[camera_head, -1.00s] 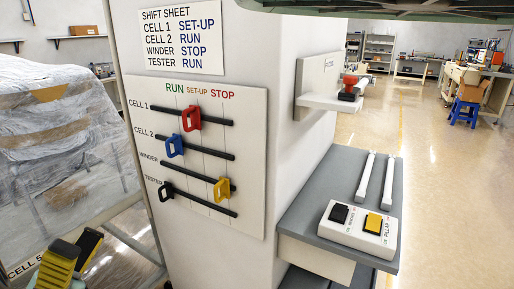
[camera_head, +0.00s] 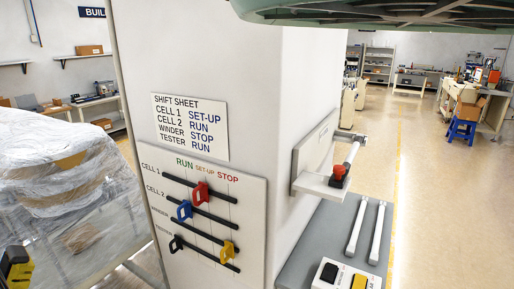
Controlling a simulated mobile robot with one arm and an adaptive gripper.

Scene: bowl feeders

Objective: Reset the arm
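A yellow and black part that looks like my gripper (camera_head: 15,268) shows at the bottom left corner, cut by the picture's edge. Its fingertips are not clear, and I see nothing held. It is well left of the slider board (camera_head: 200,255) on the white pillar. On the board, the red handle (camera_head: 200,191) on the Cell 1 track is near SET-UP. The blue handle (camera_head: 184,211) on Cell 2 is toward RUN. The yellow handle (camera_head: 228,251) on Winder is toward STOP. The black handle (camera_head: 176,244) on Tester is toward RUN.
A shift sheet (camera_head: 190,127) hangs above the board. A small shelf (camera_head: 318,187) with a red-knobbed lever (camera_head: 339,173) juts from the pillar's right face. Below, a grey ledge (camera_head: 325,225) holds two white bars and a button box (camera_head: 330,285). A wrapped machine (camera_head: 70,200) stands left.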

